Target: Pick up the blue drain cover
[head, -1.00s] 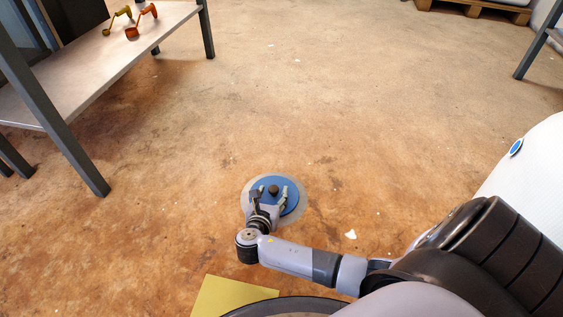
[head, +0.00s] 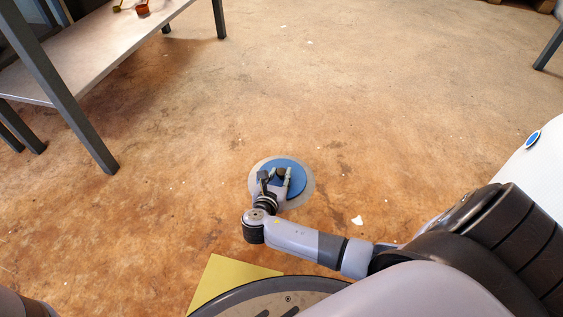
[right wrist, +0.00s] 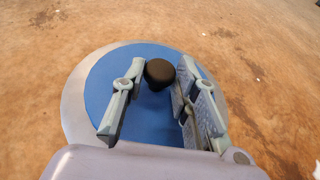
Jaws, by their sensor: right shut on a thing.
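The blue drain cover (head: 298,180) is a flat blue disc with a dark round knob (head: 281,171) in its middle. It lies on the floor within a pale ring (head: 309,190). My right gripper (head: 276,174) is over the disc, shut on the knob. In the right wrist view the fingers (right wrist: 160,68) stand on both sides of the knob, with the blue disc (right wrist: 101,88) below them. The gripper hides the near part of the disc. My left gripper is not in view.
A long table (head: 85,58) with grey legs stands at upper left, with an orange item (head: 143,9) on it. A yellow sheet (head: 222,276) lies near my base. A white object (head: 535,185) stands at right. The floor around the cover is mostly clear.

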